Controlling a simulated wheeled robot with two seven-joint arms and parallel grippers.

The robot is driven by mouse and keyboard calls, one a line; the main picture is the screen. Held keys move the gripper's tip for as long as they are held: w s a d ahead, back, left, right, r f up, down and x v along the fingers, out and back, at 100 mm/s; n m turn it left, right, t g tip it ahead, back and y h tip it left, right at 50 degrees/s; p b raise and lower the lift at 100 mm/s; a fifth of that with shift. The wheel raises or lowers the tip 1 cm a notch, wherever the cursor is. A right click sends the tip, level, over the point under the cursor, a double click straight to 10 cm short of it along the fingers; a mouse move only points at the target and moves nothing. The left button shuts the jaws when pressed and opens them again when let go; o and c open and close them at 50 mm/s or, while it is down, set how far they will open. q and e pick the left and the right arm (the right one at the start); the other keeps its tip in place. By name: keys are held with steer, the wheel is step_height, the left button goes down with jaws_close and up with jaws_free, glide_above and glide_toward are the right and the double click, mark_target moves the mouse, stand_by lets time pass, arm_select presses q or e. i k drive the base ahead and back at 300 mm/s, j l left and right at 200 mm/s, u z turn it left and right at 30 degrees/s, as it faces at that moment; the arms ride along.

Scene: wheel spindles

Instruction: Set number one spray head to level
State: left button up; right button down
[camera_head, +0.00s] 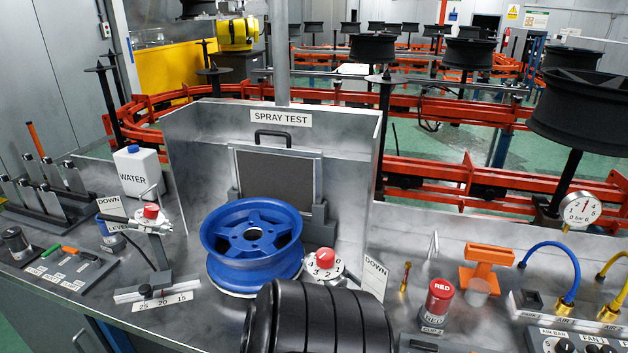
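A red-capped knob (151,211) on a white disc stands left of the blue wheel, on a small dark fixture. I cannot read which head is number one or clearly tell either head's tilt.
The blue wheel (252,241) sits before the "SPRAY TEST" booth (366,150). A distance scale (165,300) lies front left. A red can (438,297) and orange stand (487,268) are at right.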

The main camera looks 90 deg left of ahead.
mark_target(160, 226)
steer(key=u, duration=3.75)
steer(key=i+l+z, duration=0.15)
steer(key=i, duration=0.2)
